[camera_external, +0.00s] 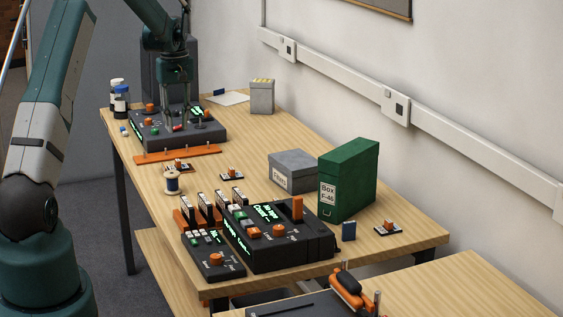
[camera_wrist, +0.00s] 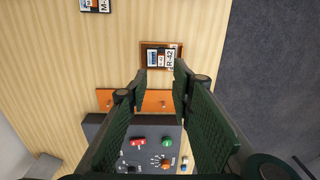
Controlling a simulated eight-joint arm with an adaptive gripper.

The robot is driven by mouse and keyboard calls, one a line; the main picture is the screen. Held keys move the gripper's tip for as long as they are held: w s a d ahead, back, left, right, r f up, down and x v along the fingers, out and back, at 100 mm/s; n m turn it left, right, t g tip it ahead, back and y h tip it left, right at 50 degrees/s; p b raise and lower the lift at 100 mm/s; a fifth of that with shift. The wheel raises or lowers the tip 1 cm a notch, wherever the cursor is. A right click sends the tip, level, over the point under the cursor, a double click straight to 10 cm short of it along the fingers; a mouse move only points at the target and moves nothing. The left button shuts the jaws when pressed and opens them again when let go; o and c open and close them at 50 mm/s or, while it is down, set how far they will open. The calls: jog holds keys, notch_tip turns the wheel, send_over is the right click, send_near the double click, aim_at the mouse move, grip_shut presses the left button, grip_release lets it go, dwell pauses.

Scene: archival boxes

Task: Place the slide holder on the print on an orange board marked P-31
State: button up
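My gripper (camera_external: 178,122) points down over the dark control box at the far left of the table. In the wrist view its two green fingers (camera_wrist: 160,80) stand apart with nothing between them. Beyond the fingertips lies a small print on an orange-brown board (camera_wrist: 149,46), with a label that seems to read R-42. Another small print (camera_wrist: 96,5), marked M-3 and cut off, is at the top left. Similar small pieces (camera_external: 231,174) and (camera_external: 388,229) lie on the table. I read no P-31 label. I cannot tell for sure which thing is the slide holder.
An orange strip (camera_external: 178,155) lies before the control box (camera_external: 207,133). A thread spool (camera_external: 172,183), black-and-white uprights (camera_external: 205,205), a larger console (camera_external: 280,250), a grey box (camera_external: 293,177) and a green box (camera_external: 350,178) stand nearer.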

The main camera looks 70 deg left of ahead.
jog(key=w+d+r+m+t, duration=0.1)
jog(key=w+d+r+m, duration=0.15)
jog(key=d+r, duration=0.55)
jog(key=w+d+r+m+y, duration=0.1)
jog(key=w+d+r, duration=0.3)
jog(key=d, duration=0.7)
jog(key=w+d+r+m+t, duration=0.15)
jog(key=w+d+r, duration=0.35)
jog(key=d, duration=0.5)
jog(key=s+d+r+m, duration=0.1)
jog(key=d+r+m, duration=0.15)
jog(key=d, duration=0.55)
jog(key=s+d+r+m+t, duration=0.1)
jog(key=s+d+r, duration=0.15)
jog(key=d, duration=0.55)
jog(key=s+d+r+m, duration=0.1)
jog(key=d+r+m, duration=0.15)
jog(key=d, duration=0.55)
jog(key=s+d+f+m+t, duration=0.1)
jog(key=s+d+m, duration=0.1)
jog(key=s+d, duration=0.4)
jog(key=s+d+f+m+t, duration=0.1)
jog(key=s+d, duration=0.5)
jog(key=d, duration=0.6)
jog(key=s+d+f+m+t+h, duration=0.1)
jog(key=s+d+m, duration=0.3)
jog(key=d, duration=0.5)
jog(key=shift+s+d+f+t, duration=0.35)
jog(key=shift+s+f, duration=0.25)
jog(key=shift+s, duration=0.6)
